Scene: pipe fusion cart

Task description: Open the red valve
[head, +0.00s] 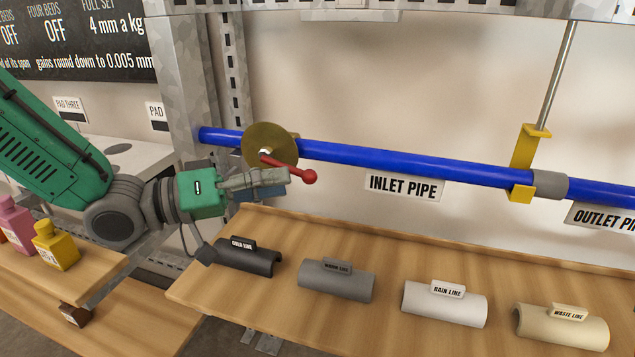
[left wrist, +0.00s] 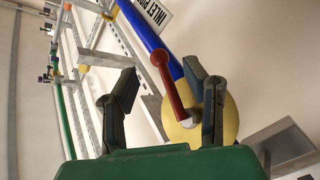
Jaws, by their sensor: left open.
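The red valve handle (head: 299,172) ends in a round knob and slants down to the right from a brass disc (head: 262,137) on the blue inlet pipe (head: 420,165). My left gripper (head: 284,178) is just below the disc, with its fingers overlapping the handle's middle in the head view. In the left wrist view the gripper (left wrist: 162,82) is open, and the red handle (left wrist: 174,88) lies between the fingers, closer to the right one. That right finger covers part of the disc (left wrist: 230,118). I cannot tell whether either finger touches the handle. My right gripper is not in view.
A wooden shelf below holds several half-pipe covers, such as the cold line (head: 247,259) and rain line (head: 440,304) ones. A yellow bracket (head: 525,160) holds the pipe at right. A metal post (head: 190,90) stands behind. Small bottles (head: 55,248) stand at left.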

